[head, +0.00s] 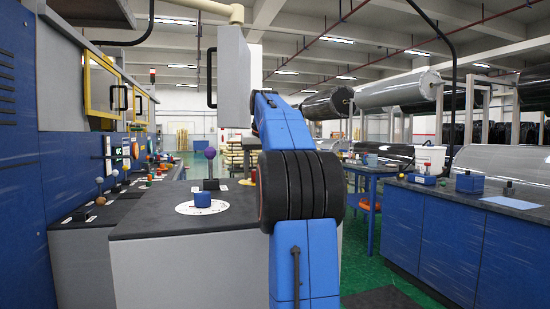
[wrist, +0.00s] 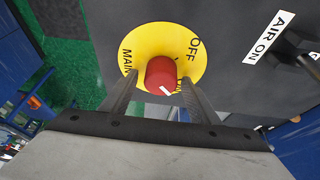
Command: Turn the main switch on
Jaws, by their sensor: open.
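The main switch is a red round knob (wrist: 161,72) on a yellow disc (wrist: 150,38) in the wrist view. The disc reads OFF at upper right and MAIN at left; lettering at lower right is partly hidden by a finger. A short white mark shows on the knob's lower edge. My gripper (wrist: 160,80) is open, with one finger on each side of the knob; I cannot tell whether either touches it. In the head view my arm hides the gripper and the knob.
An AIR ON label (wrist: 269,37) and a dark lever (wrist: 290,52) are right of the disc in the wrist view. In the head view, a blue knob (head: 202,200) on a white dial stands left of my arm. A blue-sided bench (head: 435,235) stands right.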

